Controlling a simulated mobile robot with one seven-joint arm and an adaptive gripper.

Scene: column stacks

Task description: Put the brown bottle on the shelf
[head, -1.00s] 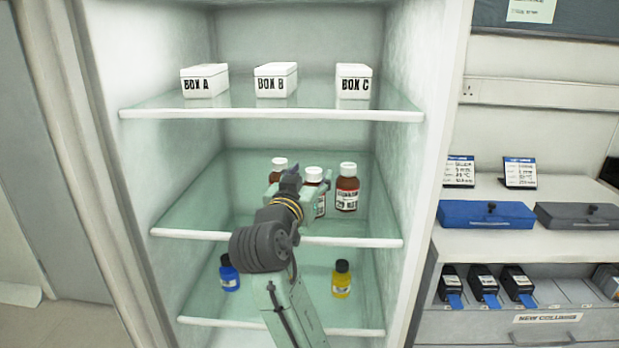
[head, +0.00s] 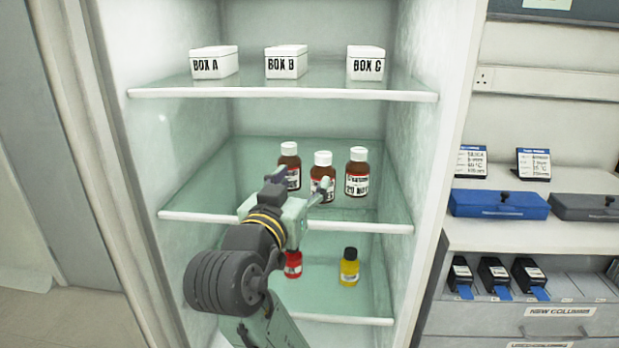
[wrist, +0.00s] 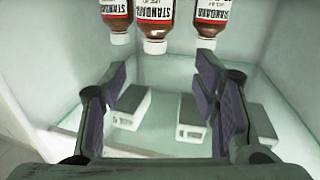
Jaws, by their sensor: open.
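Three brown bottles with white caps stand upright on the middle glass shelf (head: 270,215): a left one (head: 290,166), a middle one (head: 322,172) slightly nearer the front, and a right one (head: 357,172). My gripper (head: 305,183) is open and empty, in front of that shelf and apart from the bottles. The wrist view is upside down; it shows the middle bottle (wrist: 153,22) at the top, beyond and between the open fingers of my gripper (wrist: 163,70). Its labels read STANDARD. The middle bottle's lower part is partly hidden by a finger in the head view.
White boxes A (head: 214,64), B (head: 287,64) and C (head: 366,64) stand on the top shelf. A red bottle (head: 293,266), partly hidden, and a yellow bottle (head: 349,268) stand on the bottom shelf. Cabinet walls flank the arm; a counter (head: 520,240) is at right.

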